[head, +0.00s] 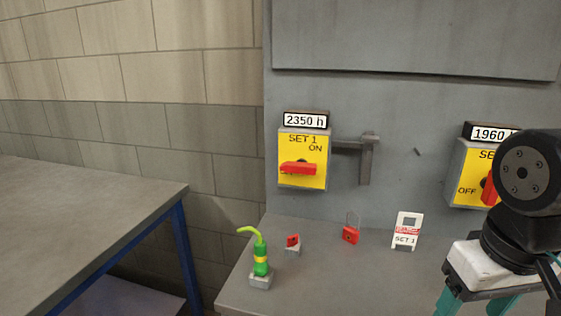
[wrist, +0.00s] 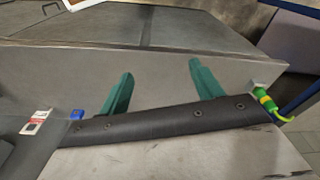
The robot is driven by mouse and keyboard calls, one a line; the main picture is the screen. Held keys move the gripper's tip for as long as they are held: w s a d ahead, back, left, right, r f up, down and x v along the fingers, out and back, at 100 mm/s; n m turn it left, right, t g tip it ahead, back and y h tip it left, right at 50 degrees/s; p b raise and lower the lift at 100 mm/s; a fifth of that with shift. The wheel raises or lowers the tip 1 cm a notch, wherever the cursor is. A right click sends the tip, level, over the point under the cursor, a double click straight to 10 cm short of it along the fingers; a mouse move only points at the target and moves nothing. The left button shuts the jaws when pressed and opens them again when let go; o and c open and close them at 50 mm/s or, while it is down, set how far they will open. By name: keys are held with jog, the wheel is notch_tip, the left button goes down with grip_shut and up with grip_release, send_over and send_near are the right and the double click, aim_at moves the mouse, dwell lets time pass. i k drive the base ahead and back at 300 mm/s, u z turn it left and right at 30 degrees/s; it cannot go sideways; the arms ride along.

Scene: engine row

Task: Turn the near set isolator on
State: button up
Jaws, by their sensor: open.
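The SET 1 isolator (head: 303,158) is a yellow-faced box on the grey panel in the head view. Its red handle (head: 298,168) lies level, and the word ON is at the upper right; no OFF word shows. A second isolator (head: 468,172) stands at the right, with OFF at its lower left and its red handle (head: 488,189) partly hidden by my arm. My gripper (head: 474,305) is open and empty at the lower right, apart from both isolators; its tips are cut off. Its two teal fingers stand apart in the wrist view (wrist: 160,70).
On the grey ledge stand a green bottle (head: 261,255), a small red-topped block (head: 293,243), a red padlock (head: 351,234) and a white SET 1 tag (head: 407,231). A grey bracket (head: 366,160) juts beside SET 1. A blue-legged table (head: 90,215) is at the left.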

aim_at(300, 166)
jog(key=z, duration=1.9)
jog(key=k, duration=0.8)
jog(key=u, duration=1.3)
jog(key=i, duration=0.5)
jog(key=u, duration=0.05)
